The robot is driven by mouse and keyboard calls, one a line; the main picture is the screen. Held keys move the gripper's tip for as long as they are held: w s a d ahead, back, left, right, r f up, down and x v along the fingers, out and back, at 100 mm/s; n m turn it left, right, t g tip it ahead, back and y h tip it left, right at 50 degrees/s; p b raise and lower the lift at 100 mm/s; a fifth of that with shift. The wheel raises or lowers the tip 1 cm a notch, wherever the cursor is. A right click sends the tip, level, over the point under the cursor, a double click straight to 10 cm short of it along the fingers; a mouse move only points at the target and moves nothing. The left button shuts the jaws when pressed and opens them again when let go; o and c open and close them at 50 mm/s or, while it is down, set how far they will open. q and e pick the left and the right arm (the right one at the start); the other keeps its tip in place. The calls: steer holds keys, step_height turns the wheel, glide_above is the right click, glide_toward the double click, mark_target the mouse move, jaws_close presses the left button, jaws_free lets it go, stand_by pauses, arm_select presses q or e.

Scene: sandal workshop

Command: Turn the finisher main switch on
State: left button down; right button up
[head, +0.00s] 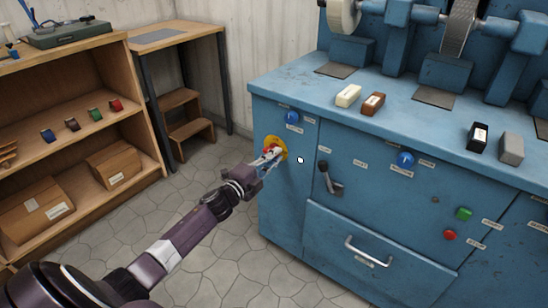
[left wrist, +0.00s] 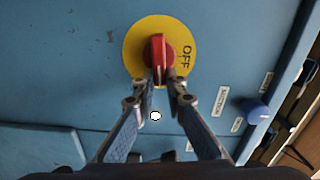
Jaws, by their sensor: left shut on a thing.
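The main switch is a red handle (left wrist: 158,52) on a round yellow plate (left wrist: 134,41), on the blue machine's left front panel. In the left wrist view the word OFF is at the plate's right, and the handle stands upright in the picture, across from that word rather than pointing at it. My left gripper (left wrist: 160,87) is shut on the handle, a fingertip at each side of its lower end. In the head view the left gripper (head: 270,157) reaches the yellow plate (head: 281,144) and partly hides the switch. My right gripper is not in view.
A blue knob (head: 292,117) sits above the switch, and a dark lever (head: 324,178) is to its right. Green (head: 464,213) and red (head: 449,235) buttons are farther right. A wooden shelf (head: 140,114) stands at left, with open floor between.

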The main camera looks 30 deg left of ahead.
arm_select(q)
steer(key=shift+f+m, duration=0.25)
steer(key=shift+m, duration=0.35)
steer(key=c, duration=2)
jaws_free()
steer(key=shift+o, duration=0.2)
steer(key=shift+s, duration=0.15)
steer(key=s, duration=1.1)
steer(key=shift+s+a, duration=0.35)
steer(key=shift+a, duration=0.1)
